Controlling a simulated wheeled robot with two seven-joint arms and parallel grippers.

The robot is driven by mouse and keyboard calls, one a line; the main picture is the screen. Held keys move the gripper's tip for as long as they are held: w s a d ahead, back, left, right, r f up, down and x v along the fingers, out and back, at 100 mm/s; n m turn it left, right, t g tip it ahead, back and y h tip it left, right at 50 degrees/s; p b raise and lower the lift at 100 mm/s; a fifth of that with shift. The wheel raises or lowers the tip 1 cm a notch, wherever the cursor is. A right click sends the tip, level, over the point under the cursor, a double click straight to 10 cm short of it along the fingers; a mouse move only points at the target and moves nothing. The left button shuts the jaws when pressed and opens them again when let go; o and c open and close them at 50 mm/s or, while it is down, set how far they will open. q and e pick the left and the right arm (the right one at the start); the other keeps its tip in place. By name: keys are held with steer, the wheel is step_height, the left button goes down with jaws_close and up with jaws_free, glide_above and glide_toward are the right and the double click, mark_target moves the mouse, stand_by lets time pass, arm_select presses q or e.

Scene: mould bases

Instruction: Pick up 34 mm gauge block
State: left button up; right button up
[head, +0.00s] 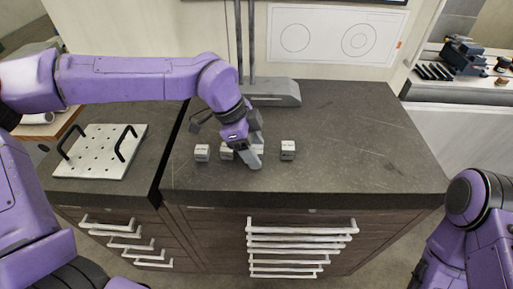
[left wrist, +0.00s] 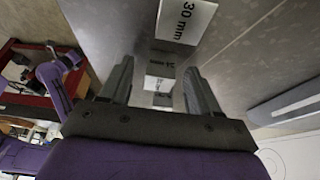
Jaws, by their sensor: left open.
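Several small grey-white gauge blocks stand in a row on the dark worktop in the head view. My left gripper (head: 257,152) points down over the row with its fingers apart. One block (head: 261,149) shows partly between and behind the fingers. In the left wrist view a block with a small label that seems to read 34 mm (left wrist: 160,82) lies in line between the open fingers of the left gripper (left wrist: 158,78). The block labelled 30 mm (left wrist: 186,20) is at the top there, outside the fingers. My right gripper is out of view.
Close neighbours in the row are a block (head: 226,153) beside the gripper, one (head: 202,152) farther left and one (head: 288,150) to the right. A grey stand base (head: 275,93) is behind. A perforated plate with black handles (head: 98,152) is at left. The right worktop is clear.

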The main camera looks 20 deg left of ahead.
arm_select(q)
steer(key=c, duration=1)
jaws_close()
steer(key=shift+r, duration=0.1)
